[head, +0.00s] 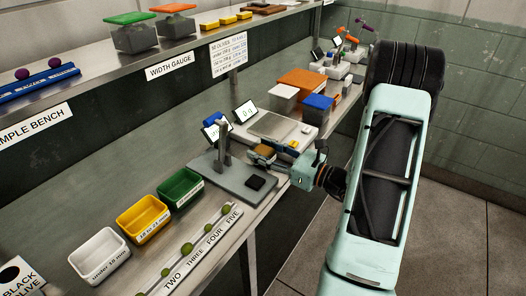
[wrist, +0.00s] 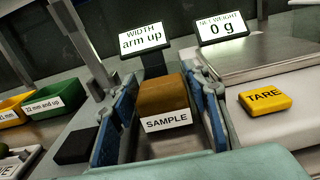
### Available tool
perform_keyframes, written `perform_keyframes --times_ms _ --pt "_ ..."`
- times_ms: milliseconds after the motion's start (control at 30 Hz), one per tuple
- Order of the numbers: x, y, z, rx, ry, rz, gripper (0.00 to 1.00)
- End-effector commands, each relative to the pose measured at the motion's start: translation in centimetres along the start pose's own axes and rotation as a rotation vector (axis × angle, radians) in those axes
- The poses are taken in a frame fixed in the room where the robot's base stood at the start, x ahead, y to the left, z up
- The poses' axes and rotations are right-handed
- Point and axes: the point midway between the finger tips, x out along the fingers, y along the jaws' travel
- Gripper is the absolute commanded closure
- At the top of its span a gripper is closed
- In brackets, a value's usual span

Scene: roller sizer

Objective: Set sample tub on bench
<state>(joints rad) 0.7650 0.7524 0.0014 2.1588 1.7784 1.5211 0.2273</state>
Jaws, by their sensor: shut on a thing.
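The sample tub (wrist: 163,98) is a small brown-orange block-like tub with a white SAMPLE label facing me in the wrist view. My gripper (wrist: 160,112) is shut on it, with blue finger pads on its left and right sides. In the head view the tub (head: 262,154) is at my gripper's tip (head: 272,158), beside the grey width gauge (head: 226,182). I cannot tell whether the tub touches anything below. The tub's inside is hidden. A shelf edge at left carries a partly cut-off label ending in "MPLE BENCH" (head: 32,126).
The width display (wrist: 143,36) reads "arm up"; the weight display (wrist: 221,28) reads 0 g, with a yellow TARE button (wrist: 265,100) below. White (head: 100,254), yellow (head: 144,218) and green (head: 180,187) bins stand left of the gauge. Other lidded tubs crowd the far bench.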

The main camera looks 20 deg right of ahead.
Motion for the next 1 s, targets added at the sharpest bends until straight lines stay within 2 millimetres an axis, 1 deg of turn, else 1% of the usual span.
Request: perform_keyframes --times_ms 233,600,733,767,800,1000 --pt "0.0 0.0 0.0 -0.002 -0.001 0.0 0.84" --pt "0.0 0.0 -1.5 0.002 0.005 0.0 0.84" --pt "-0.1 0.1 -1.7 0.007 0.008 0.0 0.84" --pt "-0.1 0.1 -1.8 0.009 0.01 0.0 0.54" --pt "-0.1 0.1 -1.8 0.01 0.01 0.0 0.5" --pt "-0.2 0.2 -2.0 0.014 0.012 0.0 0.5"
